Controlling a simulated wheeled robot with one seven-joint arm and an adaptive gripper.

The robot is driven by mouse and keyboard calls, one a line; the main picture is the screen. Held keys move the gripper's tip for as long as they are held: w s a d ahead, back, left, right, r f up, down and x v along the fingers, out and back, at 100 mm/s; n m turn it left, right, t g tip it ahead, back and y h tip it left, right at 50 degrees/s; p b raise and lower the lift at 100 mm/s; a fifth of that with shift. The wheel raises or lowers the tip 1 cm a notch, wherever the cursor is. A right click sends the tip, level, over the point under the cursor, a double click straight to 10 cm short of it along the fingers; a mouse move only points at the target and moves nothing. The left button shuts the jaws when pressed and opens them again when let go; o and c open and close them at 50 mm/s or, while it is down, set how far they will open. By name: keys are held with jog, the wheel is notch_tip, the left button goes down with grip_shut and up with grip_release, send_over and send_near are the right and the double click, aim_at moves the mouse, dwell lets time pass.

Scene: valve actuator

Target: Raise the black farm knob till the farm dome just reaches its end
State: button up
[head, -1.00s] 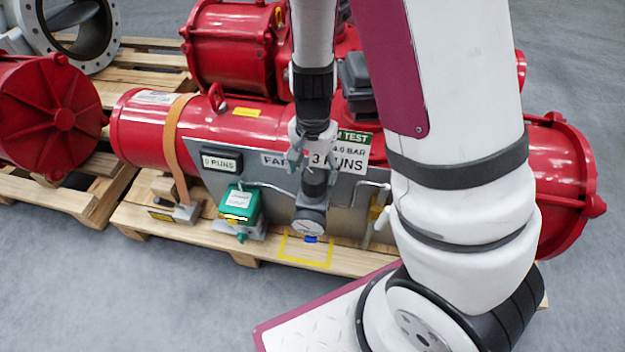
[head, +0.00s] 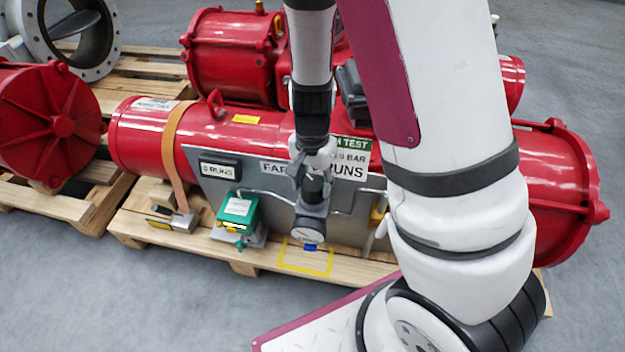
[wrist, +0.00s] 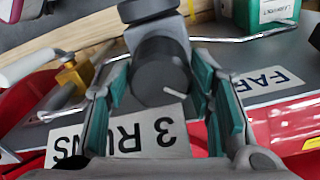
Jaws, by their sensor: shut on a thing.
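The black knob (wrist: 160,72) is a round dark cylinder with a white mark on its end, on a grey body with a round gauge (head: 307,236) below it. In the wrist view the knob sits between the teal pads of my gripper (wrist: 160,95), which is shut on it. In the head view my gripper (head: 314,176) is over the knob in front of the metal panel (head: 265,200). The gauge faces the head camera, but its reading is too small to tell. No part labelled as the farm dome is readable; a sign reading FAR (head: 271,167) is partly hidden.
A green box (head: 238,212) stands left of the gauge. Thin pipes run along the panel on both sides of the knob. A red cylinder (head: 140,135) lies behind, on a wooden pallet (head: 280,258). My arm hides the right side.

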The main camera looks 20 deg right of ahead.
aim_at(312, 182)
jog(key=shift+m+p, duration=0.65)
jog(key=shift+m, duration=0.35)
jog(key=o, duration=1.2)
jog(key=shift+c, duration=0.2)
jog(key=shift+r, duration=0.1)
notch_tip(312, 182, up, 12)
